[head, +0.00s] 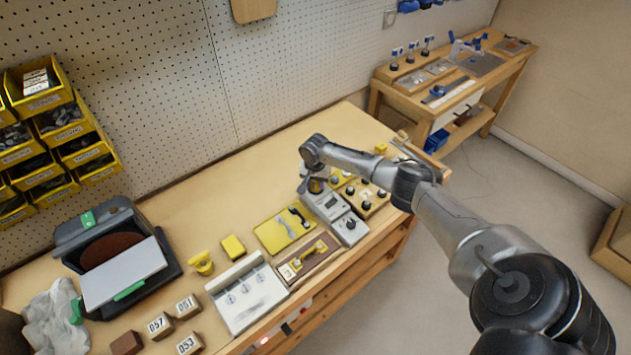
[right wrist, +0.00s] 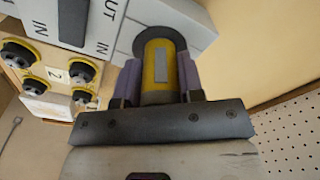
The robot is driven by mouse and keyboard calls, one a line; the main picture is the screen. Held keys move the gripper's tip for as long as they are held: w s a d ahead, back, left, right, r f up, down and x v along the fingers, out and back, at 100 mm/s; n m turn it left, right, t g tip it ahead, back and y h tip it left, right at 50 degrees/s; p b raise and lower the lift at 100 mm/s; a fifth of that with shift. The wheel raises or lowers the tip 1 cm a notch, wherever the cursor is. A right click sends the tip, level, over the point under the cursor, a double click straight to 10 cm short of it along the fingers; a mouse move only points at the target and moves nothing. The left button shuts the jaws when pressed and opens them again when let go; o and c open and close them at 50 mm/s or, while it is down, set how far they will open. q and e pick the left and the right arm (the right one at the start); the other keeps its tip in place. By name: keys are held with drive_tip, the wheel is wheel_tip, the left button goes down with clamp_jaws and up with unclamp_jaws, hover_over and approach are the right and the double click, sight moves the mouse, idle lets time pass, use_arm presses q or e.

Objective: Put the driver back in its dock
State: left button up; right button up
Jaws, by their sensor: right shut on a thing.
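My right gripper (head: 315,186) is over the grey device on the bench. In the right wrist view its two fingers (right wrist: 160,78) are shut on the sides of a yellow cylinder with a grey strip, which I take to be the driver (right wrist: 161,62). The driver's far end meets a dark round ring on a light grey block, apparently the dock (right wrist: 188,18). How deep it sits there I cannot tell. The grey device (head: 325,205) also shows in the head view, partly hidden by my wrist. My left gripper is out of view.
A wooden block with black knobs (head: 368,197) stands right of the grey device. A small grey box with a knob (head: 349,229) is in front. A yellow plate (head: 284,229) lies left. The bench behind (head: 240,195) is largely clear, up to the pegboard wall.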

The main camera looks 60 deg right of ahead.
drive_tip(key=o, duration=1.3)
drive_tip(key=shift+r+p, duration=0.3)
drive_tip(key=shift+p, duration=0.1)
wheel_tip(320, 180, up, 4)
drive_tip(key=p, duration=0.5)
drive_tip(key=shift+r, duration=0.15)
drive_tip(key=shift+r+p, duration=1.05)
drive_tip(key=shift+p, duration=0.25)
